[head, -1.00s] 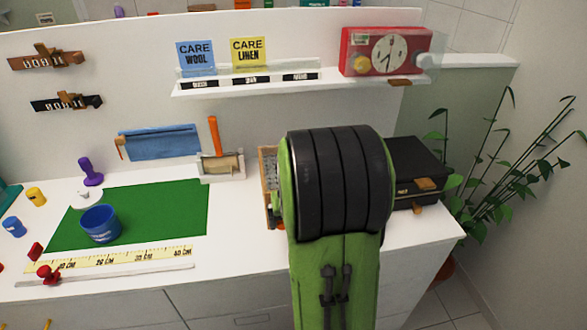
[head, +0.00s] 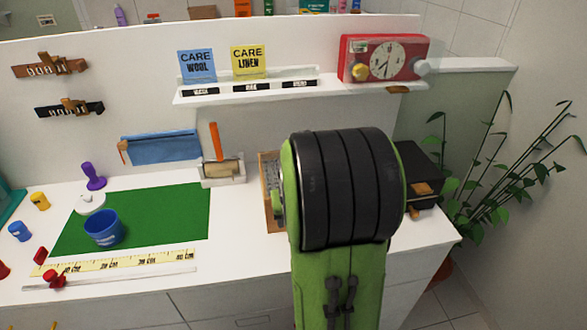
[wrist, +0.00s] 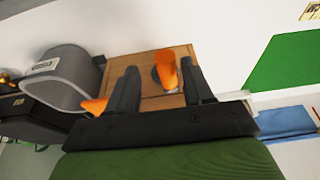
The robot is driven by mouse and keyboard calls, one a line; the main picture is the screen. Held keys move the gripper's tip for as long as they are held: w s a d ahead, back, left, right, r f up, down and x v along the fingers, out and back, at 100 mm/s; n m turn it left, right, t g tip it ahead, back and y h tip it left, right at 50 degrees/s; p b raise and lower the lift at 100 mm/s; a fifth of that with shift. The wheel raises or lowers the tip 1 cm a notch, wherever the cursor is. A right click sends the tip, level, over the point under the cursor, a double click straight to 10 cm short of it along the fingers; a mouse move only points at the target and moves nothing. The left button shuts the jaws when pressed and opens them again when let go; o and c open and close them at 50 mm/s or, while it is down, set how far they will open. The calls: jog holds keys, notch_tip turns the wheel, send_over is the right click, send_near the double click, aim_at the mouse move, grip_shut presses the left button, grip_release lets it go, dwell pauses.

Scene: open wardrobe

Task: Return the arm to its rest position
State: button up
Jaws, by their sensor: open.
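My arm, with a green link and a ribbed black joint, rises in front of the counter in the head view. It hides my gripper there. In the wrist view my gripper (wrist: 160,82) shows two dark fingers spread apart, with a gap between them. Beyond them is a wooden board or box (wrist: 148,64) with an orange piece (wrist: 166,72) on it, seen between the fingers. Another orange piece (wrist: 94,105) shows beside the left finger. I see nothing clearly gripped.
A black case (head: 418,170) stands right of my arm, near a plant (head: 500,180). Left are a green mat (head: 160,215), a blue cup (head: 103,229) and a holder with an orange-handled tool (head: 222,172). A shelf (head: 250,93) bears a red timer (head: 384,58). The mat's middle is bare.

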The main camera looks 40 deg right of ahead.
jog(key=p+v, duration=0.2)
jog(key=v, duration=0.1)
jog(key=shift+a+r, duration=0.1)
jog(key=shift+r, duration=0.1)
jog(key=s+a+r+n+t+y, duration=0.1)
jog(key=s+a+r+n, duration=0.2)
jog(key=a, duration=0.7)
jog(key=s+a+r+n+t+y, duration=0.1)
jog(key=s+a+r+n, duration=0.2)
jog(key=s+a+r, duration=0.4)
jog(key=s+a+p, duration=0.1)
jog(key=a, duration=0.2)
jog(key=shift+s+a+r+n+t, duration=0.15)
jog(key=shift+s+a+n+t, duration=0.05)
jog(key=shift+s+n+t, duration=0.2)
dwell(0.7)
